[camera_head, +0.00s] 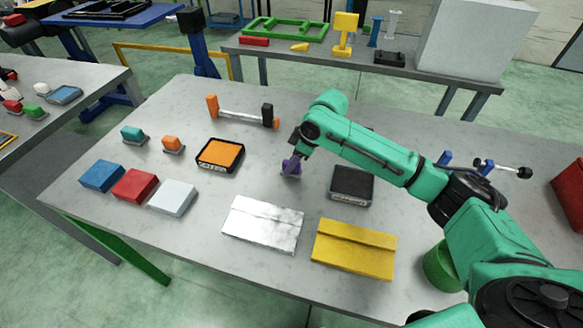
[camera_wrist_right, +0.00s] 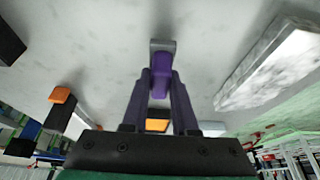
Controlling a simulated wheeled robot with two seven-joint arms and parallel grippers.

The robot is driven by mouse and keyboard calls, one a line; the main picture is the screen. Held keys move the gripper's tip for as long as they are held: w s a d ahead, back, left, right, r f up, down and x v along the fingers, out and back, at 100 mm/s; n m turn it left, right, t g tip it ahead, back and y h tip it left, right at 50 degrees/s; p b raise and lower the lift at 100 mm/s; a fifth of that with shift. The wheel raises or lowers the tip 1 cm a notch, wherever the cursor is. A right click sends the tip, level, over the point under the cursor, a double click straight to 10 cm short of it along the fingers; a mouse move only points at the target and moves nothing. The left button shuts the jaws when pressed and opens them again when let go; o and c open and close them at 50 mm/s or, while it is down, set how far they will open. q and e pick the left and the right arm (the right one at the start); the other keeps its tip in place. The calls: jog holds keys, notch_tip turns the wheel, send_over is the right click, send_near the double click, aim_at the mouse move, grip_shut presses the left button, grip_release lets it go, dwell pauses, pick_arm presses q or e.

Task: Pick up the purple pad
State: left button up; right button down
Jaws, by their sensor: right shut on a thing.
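The purple pad (camera_wrist_right: 162,75) shows in the right wrist view between the two dark purple fingers of my right gripper (camera_wrist_right: 161,88). The pad has a grey base (camera_wrist_right: 162,45) at its far end. In the head view my right gripper (camera_head: 291,165) points down at the middle of the grey table (camera_head: 330,110), shut on the purple pad. The fingers mostly hide the pad there. I cannot tell whether its base touches the table. My left gripper is not in view.
A black box (camera_head: 351,186) stands just right of the gripper. An orange-topped box (camera_head: 220,154) and teal (camera_head: 133,135) and orange pads (camera_head: 173,144) stand left. Silver (camera_head: 263,223) and yellow plates (camera_head: 354,248) lie in front. Bare table separates them.

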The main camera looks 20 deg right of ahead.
notch_tip(320, 180, up, 19)
jog(key=b, duration=0.1)
jog(key=shift+f+b, duration=0.2)
jog(key=shift+b, duration=0.2)
